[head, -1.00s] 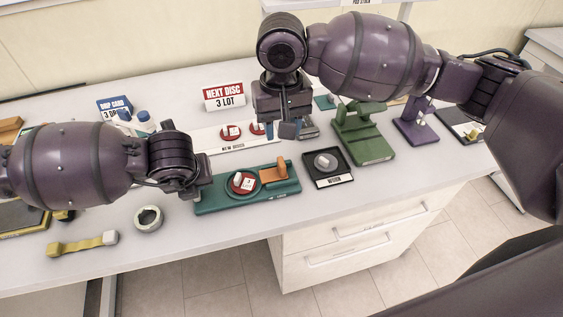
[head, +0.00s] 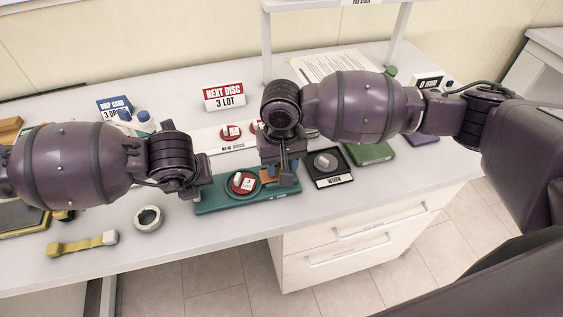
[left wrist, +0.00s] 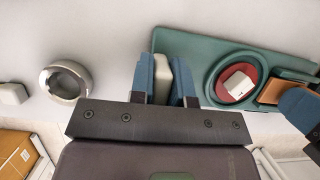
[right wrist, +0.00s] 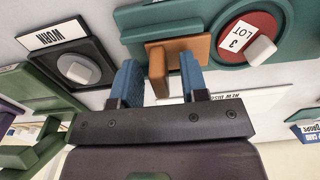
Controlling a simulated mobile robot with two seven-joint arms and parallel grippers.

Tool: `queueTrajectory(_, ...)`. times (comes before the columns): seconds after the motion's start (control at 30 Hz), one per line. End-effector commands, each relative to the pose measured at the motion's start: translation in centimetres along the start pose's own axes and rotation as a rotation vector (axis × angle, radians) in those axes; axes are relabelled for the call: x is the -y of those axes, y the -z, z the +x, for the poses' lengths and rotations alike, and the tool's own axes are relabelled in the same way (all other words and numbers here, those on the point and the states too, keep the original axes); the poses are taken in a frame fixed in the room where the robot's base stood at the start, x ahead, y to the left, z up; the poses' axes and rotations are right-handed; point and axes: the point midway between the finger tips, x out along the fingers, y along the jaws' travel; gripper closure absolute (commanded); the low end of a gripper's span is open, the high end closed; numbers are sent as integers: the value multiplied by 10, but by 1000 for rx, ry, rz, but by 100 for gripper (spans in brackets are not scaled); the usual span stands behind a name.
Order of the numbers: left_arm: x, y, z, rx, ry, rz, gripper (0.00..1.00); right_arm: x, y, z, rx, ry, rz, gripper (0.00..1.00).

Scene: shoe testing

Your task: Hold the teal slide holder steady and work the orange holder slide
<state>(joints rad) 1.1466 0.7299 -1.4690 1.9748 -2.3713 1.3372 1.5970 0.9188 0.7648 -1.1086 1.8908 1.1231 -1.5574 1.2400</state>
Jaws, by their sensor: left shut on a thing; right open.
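The teal slide holder (head: 218,207) lies flat near the table's front edge. A red disc (left wrist: 235,82) with a white block and a "3 LOT" label sits in its round seat. The orange holder slide (right wrist: 197,46) is at the end of the holder away from my left gripper. My left gripper (left wrist: 164,82) is shut on a pale block (left wrist: 165,72) at the holder's left end. My right gripper (right wrist: 160,82) is open, its blue fingers on either side of the slide's upright orange tab (right wrist: 158,72). In the head view my right gripper partly hides the slide.
A black "WORN" tray (head: 345,178) with a grey disc is just right of the holder. The white "NEW DISCS" strip (head: 210,142) lies behind. A green stand (head: 370,153) is farther right.

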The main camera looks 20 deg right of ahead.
Motion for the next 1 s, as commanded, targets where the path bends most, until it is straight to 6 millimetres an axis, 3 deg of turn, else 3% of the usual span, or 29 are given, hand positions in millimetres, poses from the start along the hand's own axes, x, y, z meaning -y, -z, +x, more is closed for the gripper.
queueTrajectory(0.13, 0, 1, 0, -1, -1, 0, 100, 0, 0, 0, 0, 0, 0, 63)
queueTrajectory(0.4, 0, 1, 0, -1, -1, 0, 100, 0, 0, 0, 1, 0, 0, 100)
queueTrajectory(0.67, 0, 1, 0, -1, -1, 0, 100, 1, 0, 0, 1, 0, -1, 100)
queueTrajectory(1.0, 0, 1, 0, -1, 1, 1, 100, 29, 0, 0, 1, 1, 0, 100)
